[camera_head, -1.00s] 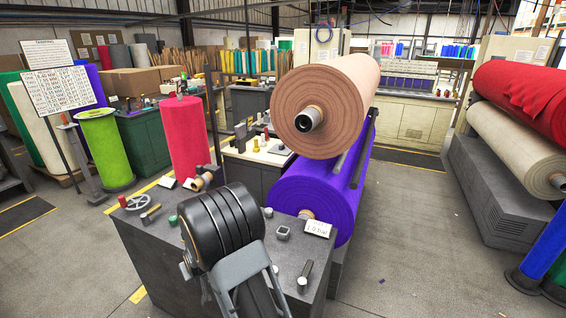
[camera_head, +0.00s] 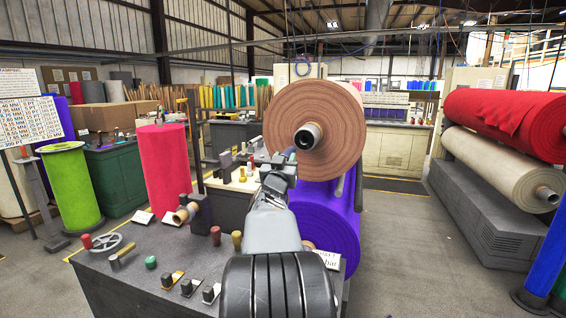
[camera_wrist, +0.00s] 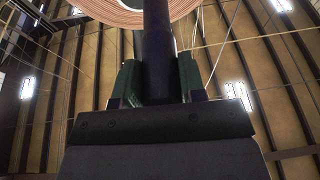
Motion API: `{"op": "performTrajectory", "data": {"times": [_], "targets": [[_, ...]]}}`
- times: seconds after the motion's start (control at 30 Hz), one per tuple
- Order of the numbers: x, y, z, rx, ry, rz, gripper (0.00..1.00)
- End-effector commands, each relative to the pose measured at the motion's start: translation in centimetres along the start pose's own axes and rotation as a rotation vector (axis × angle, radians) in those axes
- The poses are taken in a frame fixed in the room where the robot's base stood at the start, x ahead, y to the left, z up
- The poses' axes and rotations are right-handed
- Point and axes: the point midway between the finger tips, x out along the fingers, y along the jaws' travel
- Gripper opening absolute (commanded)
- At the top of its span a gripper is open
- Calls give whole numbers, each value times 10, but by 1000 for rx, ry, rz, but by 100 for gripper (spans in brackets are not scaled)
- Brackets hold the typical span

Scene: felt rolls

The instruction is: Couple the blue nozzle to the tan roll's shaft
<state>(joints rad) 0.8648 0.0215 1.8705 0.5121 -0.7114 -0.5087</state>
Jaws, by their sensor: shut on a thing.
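The tan roll (camera_head: 330,105) lies on top of the purple roll (camera_head: 328,225), its end face toward me. Its shaft (camera_head: 308,136) sticks out of the middle as a grey tube with an open end. My gripper (camera_head: 277,163) is raised in front of the roll's left side, left of the shaft. It is shut on the blue nozzle (camera_wrist: 158,50), a dark tube pointing up between the fingers in the wrist view. In the head view the nozzle is small and partly hidden by my gripper. I cannot tell whether it touches the shaft. The roll's edge (camera_wrist: 115,12) shows behind the nozzle.
A grey bench (camera_head: 120,270) below my arm holds a handwheel (camera_head: 114,243), several knobs and a small tan roll (camera_head: 186,213). A red roll (camera_head: 165,172) stands behind it. Open floor (camera_head: 405,240) lies on the right, before a rack of rolls (camera_head: 480,205).

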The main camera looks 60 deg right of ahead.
Motion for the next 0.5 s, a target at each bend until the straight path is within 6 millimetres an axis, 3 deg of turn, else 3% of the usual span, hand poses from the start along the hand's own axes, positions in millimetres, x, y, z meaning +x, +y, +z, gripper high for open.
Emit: {"op": "performTrajectory", "data": {"times": [0.17, 0.5], "targets": [[1, 20, -17, -16, 41, 48, 0], [0, 20, -21, -18, 46, 52, 0]]}}
